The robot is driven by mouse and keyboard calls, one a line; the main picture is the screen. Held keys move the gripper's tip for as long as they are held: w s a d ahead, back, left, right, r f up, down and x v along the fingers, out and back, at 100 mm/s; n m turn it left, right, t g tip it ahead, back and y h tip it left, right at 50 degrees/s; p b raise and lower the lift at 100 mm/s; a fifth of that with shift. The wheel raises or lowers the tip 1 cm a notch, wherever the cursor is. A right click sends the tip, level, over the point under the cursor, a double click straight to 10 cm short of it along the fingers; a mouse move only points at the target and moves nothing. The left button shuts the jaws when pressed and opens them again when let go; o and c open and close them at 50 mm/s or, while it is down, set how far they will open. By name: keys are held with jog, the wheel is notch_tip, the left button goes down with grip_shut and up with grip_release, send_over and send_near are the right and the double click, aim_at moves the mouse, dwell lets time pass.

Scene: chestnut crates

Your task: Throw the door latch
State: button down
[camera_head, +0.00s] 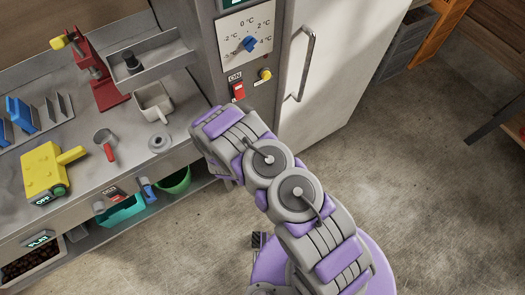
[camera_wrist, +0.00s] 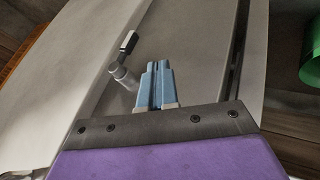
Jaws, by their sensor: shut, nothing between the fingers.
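In the wrist view a small lever with a black end (camera_wrist: 129,42) and a round metal pivot (camera_wrist: 121,73) sits on a pale grey panel. It looks like the door latch. My gripper (camera_wrist: 157,65) has blue fingers, pressed together and empty. The fingers appear just right of the pivot; I cannot tell whether they touch it. In the head view the white cabinet door (camera_head: 337,60) looks closed, with a metal handle (camera_head: 302,63). The latch and my fingers are not visible there; my purple and grey arm covers the area below the control panel.
A control panel with a blue dial (camera_head: 250,43) and a red switch (camera_head: 238,91) is above my arm. A workbench on the left holds a red press (camera_head: 100,75) and a yellow box (camera_head: 44,172). A green bowl (camera_head: 174,182) sits below. The floor at right is clear.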

jog(key=shift+d, duration=0.45)
jog(key=w+d+f+b, duration=0.3)
jog(key=w+d+f, duration=0.1)
jog(key=w+f, duration=0.4)
jog(key=shift+d, duration=0.35)
jog(key=shift+s, duration=0.1)
dwell(0.4)
